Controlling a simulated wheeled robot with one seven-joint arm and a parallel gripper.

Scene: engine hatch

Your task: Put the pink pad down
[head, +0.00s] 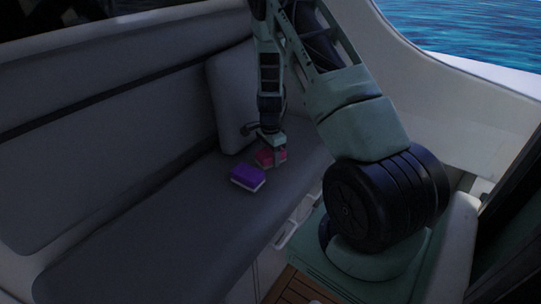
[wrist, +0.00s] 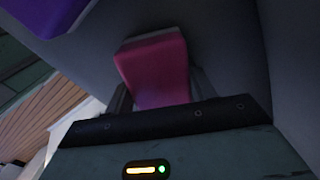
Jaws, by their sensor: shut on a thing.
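The pink pad (head: 268,157) is between the fingers of my gripper (head: 272,158), over the grey bench seat in the head view. In the wrist view the pink pad (wrist: 155,68) stands out beyond the gripper (wrist: 160,98), with a paler strip along its far edge. My gripper is shut on it. Whether the pad touches the seat is hard to tell. A purple pad (head: 248,177) with a pale underside lies on the seat, just left of and nearer than the pink one. Its edge also shows at the wrist view's top left (wrist: 45,12).
The grey bench seat (head: 190,220) has clear room to the left of the purple pad. A grey cushion (head: 232,98) leans on the backrest behind my gripper. The seat's front edge drops to a wooden floor (head: 295,288).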

